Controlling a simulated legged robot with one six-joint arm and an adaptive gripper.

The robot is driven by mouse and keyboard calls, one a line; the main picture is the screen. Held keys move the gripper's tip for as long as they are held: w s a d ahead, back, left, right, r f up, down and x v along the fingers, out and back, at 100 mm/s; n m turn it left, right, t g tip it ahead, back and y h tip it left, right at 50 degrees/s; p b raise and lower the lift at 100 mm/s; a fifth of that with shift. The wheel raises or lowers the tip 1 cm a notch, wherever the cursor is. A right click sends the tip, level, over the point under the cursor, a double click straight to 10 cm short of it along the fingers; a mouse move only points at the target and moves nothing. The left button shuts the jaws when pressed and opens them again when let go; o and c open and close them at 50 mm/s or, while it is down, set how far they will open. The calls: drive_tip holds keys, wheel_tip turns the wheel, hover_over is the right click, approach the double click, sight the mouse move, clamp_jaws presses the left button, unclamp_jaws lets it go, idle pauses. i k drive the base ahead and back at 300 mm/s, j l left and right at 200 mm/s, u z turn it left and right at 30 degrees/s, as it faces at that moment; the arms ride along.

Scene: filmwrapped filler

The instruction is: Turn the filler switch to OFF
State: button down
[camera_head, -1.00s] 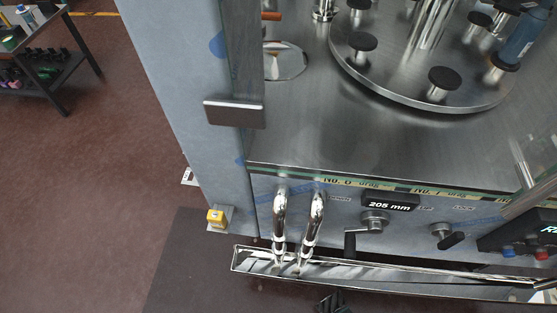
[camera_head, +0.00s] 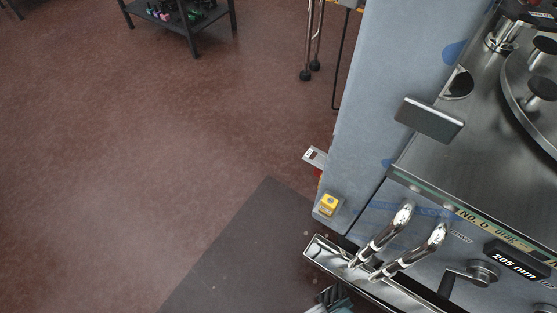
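The filler machine fills the right side of the view, with a grey-blue side panel (camera_head: 375,80) and a steel top (camera_head: 465,145). On its front are two chrome taps (camera_head: 405,250), a black "205 mm" display (camera_head: 516,261) and a crank handle (camera_head: 478,275). A small yellow box (camera_head: 328,206) sits low on the machine's left corner; I cannot tell if it is the switch. No OFF label is readable. What seems to be my gripper (camera_head: 335,298) shows as a dark shape at the bottom edge, below the taps, mostly cut off. Nothing is seen held in it.
A steel drip tray (camera_head: 330,257) juts out below the taps. A dark mat (camera_head: 245,255) lies on the floor before the machine. A black shelf table (camera_head: 183,18) stands at the back. The red-brown floor (camera_head: 130,140) at left is clear.

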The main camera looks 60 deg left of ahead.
sight(317, 172)
drive_tip(key=k+j+u, duration=0.15)
drive_tip(key=j, duration=0.45)
drive_tip(key=j+u, duration=0.15)
drive_tip(key=j, duration=0.45)
drive_tip(key=k+j+u, duration=0.15)
drive_tip(key=j, duration=1.1)
drive_tip(key=z, duration=0.5)
drive_tip(key=j+z, duration=0.25)
drive_tip(key=z, duration=0.15)
drive_tip(key=j+z, duration=0.2)
drive_tip(key=z, duration=0.15)
drive_tip(key=j+z, duration=0.25)
drive_tip(key=z, duration=0.15)
drive_tip(key=j+z, duration=0.25)
drive_tip(key=z, duration=0.15)
drive_tip(key=k+j+z, duration=0.1)
drive_tip(key=j, duration=0.35)
drive_tip(key=k+j+z, duration=0.15)
drive_tip(key=j, duration=0.3)
drive_tip(key=k+j+z, duration=0.1)
drive_tip(key=k+j, duration=0.25)
drive_tip(key=k+j+z, duration=0.1)
drive_tip(key=j, duration=0.35)
drive_tip(key=k+z, duration=0.15)
drive_tip(key=z, duration=0.2)
drive_tip(key=k+z, duration=0.1)
drive_tip(key=z, duration=0.25)
drive_tip(key=k+z, duration=0.15)
drive_tip(key=z, duration=0.2)
